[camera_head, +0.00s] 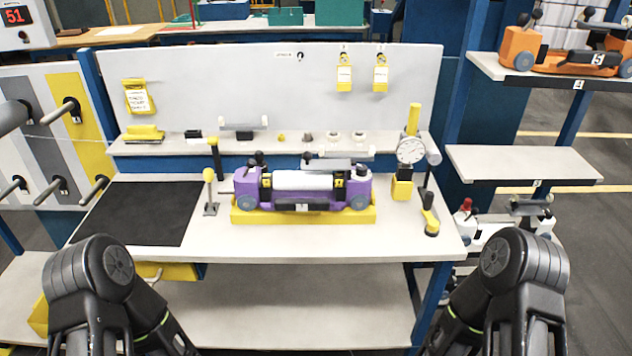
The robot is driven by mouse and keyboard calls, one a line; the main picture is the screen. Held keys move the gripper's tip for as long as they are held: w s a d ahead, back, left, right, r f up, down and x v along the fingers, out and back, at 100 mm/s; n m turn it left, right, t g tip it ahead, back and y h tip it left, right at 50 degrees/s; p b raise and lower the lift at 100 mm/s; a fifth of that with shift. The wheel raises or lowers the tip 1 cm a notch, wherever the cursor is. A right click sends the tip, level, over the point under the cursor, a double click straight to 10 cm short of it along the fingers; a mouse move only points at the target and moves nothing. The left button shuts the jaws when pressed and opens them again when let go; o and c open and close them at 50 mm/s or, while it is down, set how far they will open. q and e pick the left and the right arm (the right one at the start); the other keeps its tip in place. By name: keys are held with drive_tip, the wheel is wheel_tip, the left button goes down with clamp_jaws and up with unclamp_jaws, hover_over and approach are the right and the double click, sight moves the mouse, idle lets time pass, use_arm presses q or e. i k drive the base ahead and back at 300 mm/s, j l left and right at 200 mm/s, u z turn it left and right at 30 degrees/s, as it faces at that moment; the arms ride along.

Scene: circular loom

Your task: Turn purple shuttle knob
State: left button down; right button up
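The purple shuttle (245,186) sits in a yellow cradle (305,215) on the workbench, a little right of its middle. A white roll (302,181) lies along its centre. Small black knobs (258,157) stand up on its top left; another small black part shows near its upper middle. Which of these is the task's knob I cannot tell. My two arms show only as black links at the lower left and lower right, in front of the bench. Both grippers are out of the picture, and nothing of mine touches the shuttle.
A black mat (140,213) covers the bench's left side. A yellow-topped lever (209,191) stands left of the shuttle. A dial gauge (410,151) on a yellow stand and a yellow-black tool (430,221) stand to its right. An orange shuttle (521,48) sits on the right shelf.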

sight(361, 169)
drive_tip(key=i+j+u, duration=0.1)
drive_tip(key=j, duration=0.35)
drive_tip(key=i+j+u, duration=0.15)
drive_tip(key=i+j, duration=0.15)
drive_tip(key=i+j+u, duration=0.1)
drive_tip(key=i+j, duration=0.15)
drive_tip(key=j, duration=0.25)
drive_tip(key=i+j+u, duration=0.1)
drive_tip(key=i+j, duration=0.15)
drive_tip(key=j, duration=0.1)
